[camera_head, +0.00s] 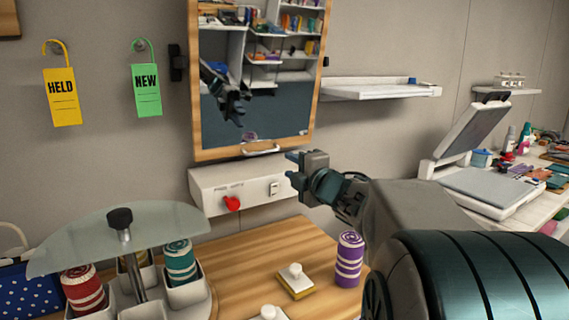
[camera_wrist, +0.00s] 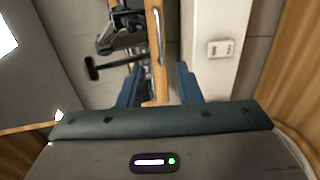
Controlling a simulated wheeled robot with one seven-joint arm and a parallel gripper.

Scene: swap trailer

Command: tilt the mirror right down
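The mirror (camera_head: 285,112) hangs on the wall in a wooden frame, with a small pale handle (camera_head: 262,150) at its lower edge. My gripper (camera_head: 292,167) is just right of and slightly below that handle, apart from it. In the wrist view my gripper (camera_wrist: 159,88) is open, with nothing held between its blue fingers. The handle (camera_wrist: 158,38) and the wooden frame edge (camera_wrist: 154,75) line up with the gap between the fingers there. The mirror reflects shelves and my arm.
A white wall box (camera_head: 250,188) with a red knob (camera_head: 232,204) and a switch sits under the mirror.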

